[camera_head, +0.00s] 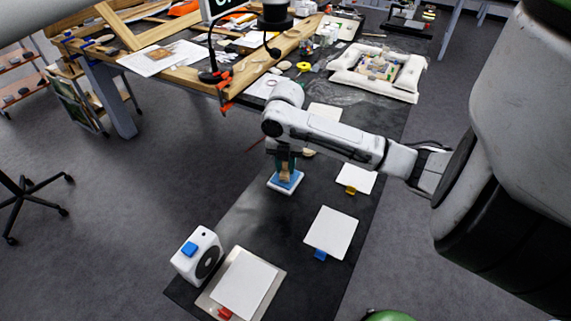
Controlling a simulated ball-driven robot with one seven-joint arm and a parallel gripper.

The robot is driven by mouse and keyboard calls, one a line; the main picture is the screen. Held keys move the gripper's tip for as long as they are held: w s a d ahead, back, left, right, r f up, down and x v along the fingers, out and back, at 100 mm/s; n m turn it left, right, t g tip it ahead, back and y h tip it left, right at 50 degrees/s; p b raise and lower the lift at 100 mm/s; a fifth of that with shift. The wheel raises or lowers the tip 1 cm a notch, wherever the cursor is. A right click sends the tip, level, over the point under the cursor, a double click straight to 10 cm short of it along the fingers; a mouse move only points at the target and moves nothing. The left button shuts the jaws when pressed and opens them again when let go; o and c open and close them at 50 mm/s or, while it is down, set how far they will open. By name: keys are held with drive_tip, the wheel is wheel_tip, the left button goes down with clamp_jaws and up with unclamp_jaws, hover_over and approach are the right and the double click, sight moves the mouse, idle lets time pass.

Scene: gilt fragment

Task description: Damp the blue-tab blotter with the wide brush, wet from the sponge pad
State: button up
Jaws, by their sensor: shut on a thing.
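The blue-tab blotter (331,230) is a white sheet lying on the dark bench top, right of the middle, with its blue tab (320,255) at the near edge. The sponge pad (277,183) is blue in a white square tray, left of and beyond the blotter. My gripper (285,159) points down above the sponge pad, shut on the wide brush (286,173), whose tan part shows below the fingers. The brush's lower end is at the blue pad; I cannot tell whether it touches.
A yellow-tab blotter (357,178) lies beyond the blue-tab one. A red-tab blotter (245,284) lies on a plate at the near end, beside a white box with a blue button (198,256). A wooden-edged table and a white cushion frame (377,70) stand farther back.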

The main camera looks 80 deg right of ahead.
drive_tip(key=shift+r+p, duration=2.15)
drive_tip(key=shift+r, duration=1)
